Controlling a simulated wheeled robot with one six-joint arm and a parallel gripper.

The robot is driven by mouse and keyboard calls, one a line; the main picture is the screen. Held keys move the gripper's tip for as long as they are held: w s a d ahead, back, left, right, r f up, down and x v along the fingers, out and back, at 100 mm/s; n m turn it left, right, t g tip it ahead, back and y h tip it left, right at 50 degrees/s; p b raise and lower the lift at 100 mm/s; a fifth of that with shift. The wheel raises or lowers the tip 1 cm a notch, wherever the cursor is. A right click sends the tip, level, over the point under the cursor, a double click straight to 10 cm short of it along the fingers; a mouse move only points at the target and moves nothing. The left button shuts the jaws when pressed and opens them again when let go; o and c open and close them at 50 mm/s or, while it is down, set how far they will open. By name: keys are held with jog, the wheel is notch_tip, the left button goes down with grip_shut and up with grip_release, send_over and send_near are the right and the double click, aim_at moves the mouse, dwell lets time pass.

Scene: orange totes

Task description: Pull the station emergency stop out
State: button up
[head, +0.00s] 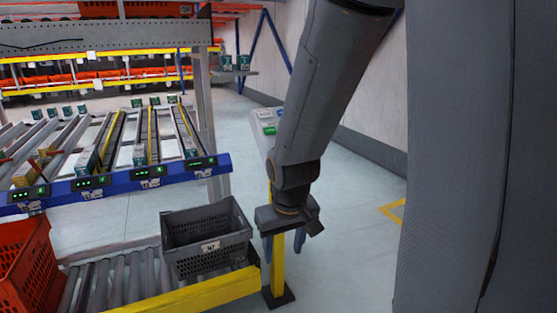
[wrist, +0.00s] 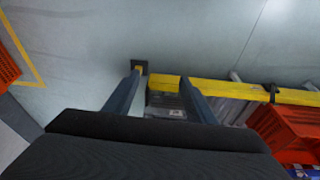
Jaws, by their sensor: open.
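I cannot make out the emergency stop in either view. A yellow post (head: 278,272) stands on a dark foot below my gripper. My gripper (head: 283,246) hangs with its fingers pointing down, in front of the post in the picture. In the wrist view my gripper (wrist: 161,78) has its two fingers apart, with nothing between them.
A grey crate (head: 222,262) sits on the roller conveyor with a yellow rail (head: 190,298), left of my gripper. A red-orange tote (head: 22,268) is at lower left. A flow rack with a blue front rail (head: 120,180) stands behind. Floor at right is clear.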

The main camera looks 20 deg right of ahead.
jog(key=w+d+t, duration=0.4)
jog(key=w+d, duration=0.2)
jog(key=w, duration=0.4)
jog(key=w+d+t, duration=0.3)
jog(key=w+d, duration=0.3)
jog(key=w, duration=0.4)
jog(key=w+d+r+t+y+b, duration=0.1)
jog(key=w+d+r+t, duration=0.55)
jog(key=d+t, duration=0.2)
jog(key=w+p, duration=0.1)
jog(key=w, duration=0.7)
jog(key=shift+f+n, duration=0.2)
jog(key=shift+n, duration=0.2)
jog(key=shift+w, duration=0.1)
